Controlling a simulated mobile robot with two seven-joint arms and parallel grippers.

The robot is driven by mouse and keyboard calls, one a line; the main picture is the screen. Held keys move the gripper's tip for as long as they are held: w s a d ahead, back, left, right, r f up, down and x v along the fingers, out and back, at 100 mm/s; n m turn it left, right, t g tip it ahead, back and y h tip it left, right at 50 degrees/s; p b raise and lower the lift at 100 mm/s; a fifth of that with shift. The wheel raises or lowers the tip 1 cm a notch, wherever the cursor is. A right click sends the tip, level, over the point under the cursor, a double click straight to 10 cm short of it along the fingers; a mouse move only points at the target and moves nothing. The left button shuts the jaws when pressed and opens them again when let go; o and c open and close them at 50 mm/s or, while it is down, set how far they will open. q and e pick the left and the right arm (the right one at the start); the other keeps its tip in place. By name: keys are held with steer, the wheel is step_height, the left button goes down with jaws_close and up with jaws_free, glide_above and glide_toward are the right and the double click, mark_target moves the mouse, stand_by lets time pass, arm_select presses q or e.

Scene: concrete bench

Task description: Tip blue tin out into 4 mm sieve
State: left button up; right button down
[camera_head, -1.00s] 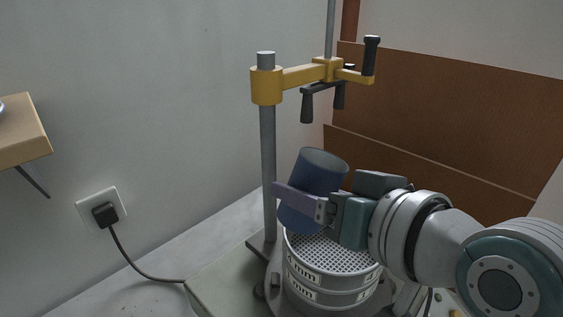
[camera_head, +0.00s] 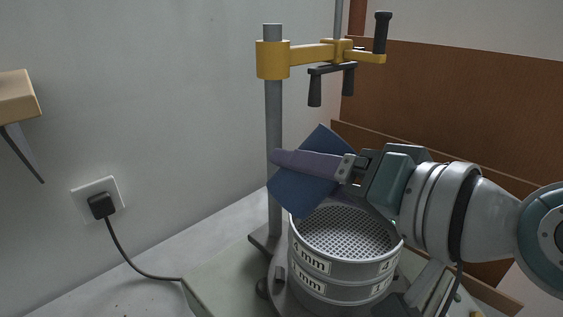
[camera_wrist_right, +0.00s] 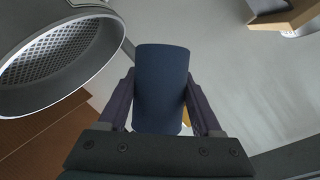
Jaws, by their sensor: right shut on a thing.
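The blue tin (camera_head: 296,195) is held by my right gripper (camera_head: 290,163), whose fingers close on its sides. The tin is strongly tilted over the left back rim of the 4 mm sieve (camera_head: 311,259). Its mouth is not clearly visible. In the right wrist view the tin (camera_wrist_right: 162,85) sits between both fingers. The sieve (camera_wrist_right: 100,60) shows there at upper left with its perforated mesh. The visible mesh looks bare. The 4 mm sieve stands on a second labelled sieve (camera_head: 310,284). My left gripper is not in view.
A grey post (camera_head: 274,130) with a yellow clamp arm (camera_head: 305,54) and dark handles rises behind the tin. A wooden shelf (camera_head: 15,97) and a wall socket with plug (camera_head: 100,203) are at left. Brown panels (camera_head: 450,110) stand behind.

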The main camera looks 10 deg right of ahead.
steer(key=shift+a+f+m+y+b, duration=0.1)
steer(key=shift+f+m+y+b, duration=0.15)
steer(key=shift+m+b, duration=0.45)
steer(key=shift+a+f+m+y+b, duration=0.1)
steer(key=shift+m+y+b, duration=0.3)
steer(key=shift+b, duration=0.5)
steer(key=shift+w+d+f+m+t+y+b, duration=0.1)
steer(key=shift+f+m+t+y+b, duration=0.15)
steer(key=shift+m+b, duration=0.5)
steer(key=shift+s+d+f+m+t+y+b, duration=0.15)
steer(key=shift+f+m+t+y+b, duration=0.1)
steer(key=shift+m+b, duration=0.5)
steer(key=shift+w+d+f+m+t+y+b, duration=0.15)
steer(key=shift+f+m+t+y+b, duration=0.1)
steer(key=shift+m+b, duration=0.45)
steer(key=m+b, duration=0.1)
steer(key=d+r+m+t+b, duration=0.1)
steer(key=m, duration=0.1)
steer(key=shift+w+y, duration=0.1)
steer(key=shift+y, duration=0.3)
steer(key=shift+w+d+r+m+t, duration=0.1)
steer(key=shift+d+r+m+t, duration=0.2)
steer(key=shift+m, duration=0.55)
steer(key=shift+w+d+r+m+t, duration=0.15)
steer(key=shift+r+m+t, duration=0.2)
steer(key=shift+m, duration=0.5)
steer(key=shift+s, duration=0.1)
